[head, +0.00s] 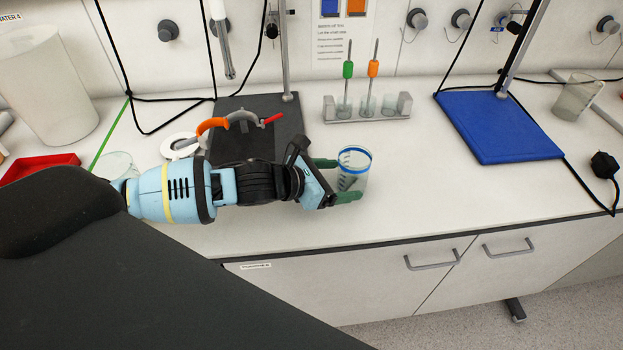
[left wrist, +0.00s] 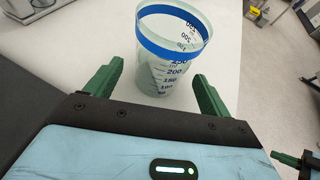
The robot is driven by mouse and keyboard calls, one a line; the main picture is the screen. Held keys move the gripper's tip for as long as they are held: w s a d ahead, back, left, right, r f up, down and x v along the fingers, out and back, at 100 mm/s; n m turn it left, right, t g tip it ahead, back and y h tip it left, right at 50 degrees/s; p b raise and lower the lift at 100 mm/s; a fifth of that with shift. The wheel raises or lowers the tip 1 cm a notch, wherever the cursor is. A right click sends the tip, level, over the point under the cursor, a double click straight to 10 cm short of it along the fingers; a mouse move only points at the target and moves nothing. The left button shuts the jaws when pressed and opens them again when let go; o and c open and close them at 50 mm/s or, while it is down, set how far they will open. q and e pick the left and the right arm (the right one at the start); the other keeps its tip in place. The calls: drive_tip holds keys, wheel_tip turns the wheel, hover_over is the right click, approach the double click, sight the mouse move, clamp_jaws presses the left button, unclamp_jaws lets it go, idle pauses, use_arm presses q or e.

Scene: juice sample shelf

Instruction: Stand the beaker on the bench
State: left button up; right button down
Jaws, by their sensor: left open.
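The beaker (head: 354,165) is clear with a blue band below its rim and dark volume marks. It looks upright on the white bench (head: 430,195), close to the front edge. My left gripper (head: 347,180) is open, with one green finger on each side of the beaker. In the left wrist view, the beaker (left wrist: 172,60) shows between and just beyond the spread fingers (left wrist: 158,72). Whether a finger touches it I cannot tell. A green and pale blue part (left wrist: 290,158) at the lower right of that view looks like my right gripper, mostly cut off.
A rack (head: 368,112) with green- and orange-handled tools stands behind the beaker. A blue stand base (head: 500,125) is to the right and a dark stand base (head: 262,110) to the left. Another beaker (head: 576,95) stands far right. The bench right of my left gripper is clear.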

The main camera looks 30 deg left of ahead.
use_arm(q)
drive_tip(key=v, duration=0.7)
drive_tip(key=shift+s+a, duration=0.1)
drive_tip(key=shift+s+a+r, duration=0.25)
drive_tip(key=shift+s+a, duration=0.1)
drive_tip(key=shift+s, duration=0.15)
